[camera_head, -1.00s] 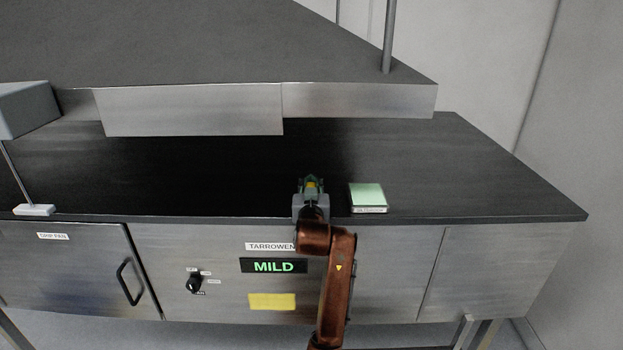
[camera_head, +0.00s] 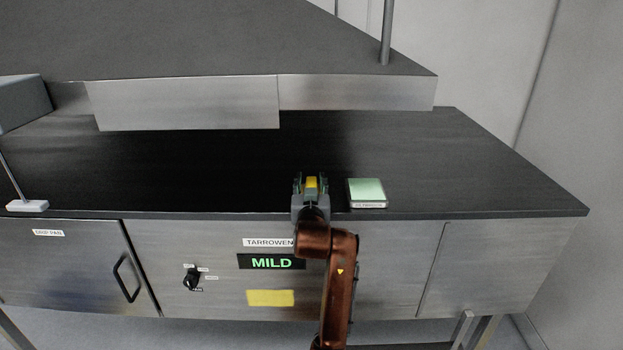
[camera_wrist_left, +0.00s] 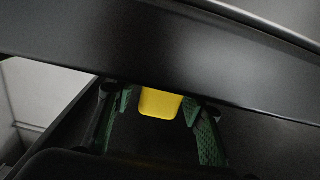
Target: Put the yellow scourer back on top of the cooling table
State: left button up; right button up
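The yellow scourer (camera_head: 311,183) is a small yellow block at the front part of the cooling table's dark top (camera_head: 420,160). My left gripper (camera_head: 311,180) reaches in over the front edge, with its fingers spread on both sides of the scourer. In the left wrist view the scourer (camera_wrist_left: 161,103) sits between the green-padded fingertips (camera_wrist_left: 160,105), with a narrow gap at the left one; contact at the right one is unclear. The gripper looks open. The scourer's underside is hidden. My right gripper is not in view.
A pale green pad on a small box (camera_head: 367,192) stands just right of the gripper. A raised shelf with a metal edge (camera_head: 185,105) overhangs the back of the top. The table front has a MILD display (camera_head: 271,262), a knob (camera_head: 192,279) and a door handle (camera_head: 127,278).

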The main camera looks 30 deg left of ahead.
pick_arm(q)
jog(key=b+v, duration=0.2)
jog(key=v, duration=0.6)
jog(key=shift+s+d, duration=0.3)
jog(key=shift+s, duration=0.2)
